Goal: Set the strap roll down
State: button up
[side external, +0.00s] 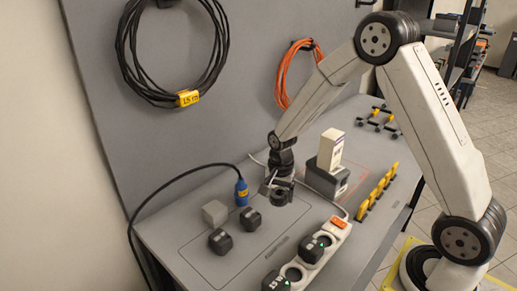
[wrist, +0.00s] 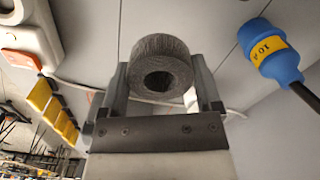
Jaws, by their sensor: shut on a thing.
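The strap roll is a dark grey ring-shaped roll with a hole through its middle; it fills the space between my fingers in the wrist view (wrist: 161,50). In the side external view the roll (side external: 282,195) shows small and dark at the end of my arm, over the grey worktop (side external: 240,253). My gripper (side external: 274,181) is shut on the roll, with one finger on each side of it in the wrist view (wrist: 162,78). I cannot tell whether the roll touches the worktop.
A blue connector (side external: 241,192) on a black cable and a grey cube (side external: 214,213) stand to the left. Black blocks (side external: 220,242) lie in front. A white power strip (side external: 305,262) lies front right.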

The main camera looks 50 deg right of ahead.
jog(key=s+a+r, duration=0.1)
jog(key=s+r, duration=0.5)
jog(key=s, duration=0.5)
jog(key=shift+r, duration=0.15)
dwell(0.5)
jog(key=s+d+m, duration=0.2)
jog(key=s+d, duration=0.2)
jog(key=d, duration=1)
jog(key=s+d+m, duration=0.2)
jog(key=s+d, duration=0.2)
jog(key=d, duration=0.9)
jog(key=shift+s+d+r, duration=0.15)
jog(key=shift+s+d, duration=0.1)
jog(key=shift+d, duration=0.1)
jog(key=shift+w, duration=0.1)
